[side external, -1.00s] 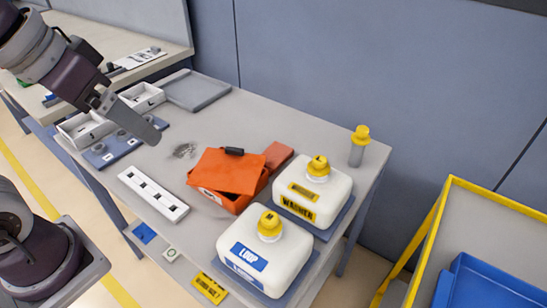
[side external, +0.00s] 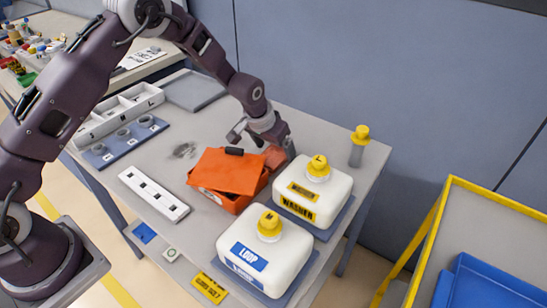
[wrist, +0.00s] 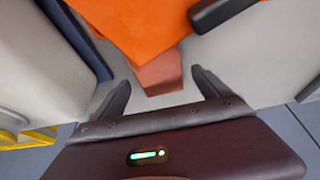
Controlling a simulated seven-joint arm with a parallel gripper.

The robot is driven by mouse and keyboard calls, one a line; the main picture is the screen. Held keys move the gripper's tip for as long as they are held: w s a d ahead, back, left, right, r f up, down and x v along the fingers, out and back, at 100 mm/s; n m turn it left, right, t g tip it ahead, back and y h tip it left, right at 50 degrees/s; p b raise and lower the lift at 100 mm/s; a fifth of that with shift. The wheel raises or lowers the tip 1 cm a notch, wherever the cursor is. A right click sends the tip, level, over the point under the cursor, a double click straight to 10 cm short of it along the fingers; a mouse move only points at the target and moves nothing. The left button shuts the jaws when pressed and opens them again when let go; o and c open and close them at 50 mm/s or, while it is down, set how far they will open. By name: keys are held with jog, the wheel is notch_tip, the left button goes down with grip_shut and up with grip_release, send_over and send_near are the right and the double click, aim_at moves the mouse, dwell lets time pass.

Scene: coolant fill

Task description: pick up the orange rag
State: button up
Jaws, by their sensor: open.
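A dull orange-red folded piece (side external: 273,155), which looks like the rag, lies on the table behind an orange box (side external: 210,197). A brighter orange flat lid or sheet (side external: 226,169) lies tilted over the box. My gripper (side external: 263,145) is low over the dull piece, open, with one finger to each side of it. In the wrist view the dull piece (wrist: 162,74) shows between the open fingers of my gripper (wrist: 161,80), with nothing gripped. The bright orange sheet (wrist: 135,22) covers part of it there. Contact with the fingers cannot be told.
Two white jugs, a washer jug (side external: 300,201) and another (side external: 262,252), stand right of the box. A yellow-capped bottle (side external: 358,146) stands at the far right. A black handle (side external: 234,151) sits by the lid. A white slotted strip (side external: 153,194) lies left, with clear table around it.

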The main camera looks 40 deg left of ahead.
jog(key=shift+w+f, duration=0.25)
jog(key=shift+f, duration=0.25)
jog(key=shift+f, duration=0.2)
jog(key=c, duration=1.5)
jog(key=shift+o, duration=0.2)
jog(key=shift+r, duration=0.3)
jog(key=a, duration=0.5)
jog(key=a+r, duration=0.1)
jog(key=a, duration=0.2)
jog(key=shift+a, duration=0.2)
notch_tip(320, 180, up, 14)
jog(key=shift+d, duration=0.15)
jog(key=shift+f, duration=0.1)
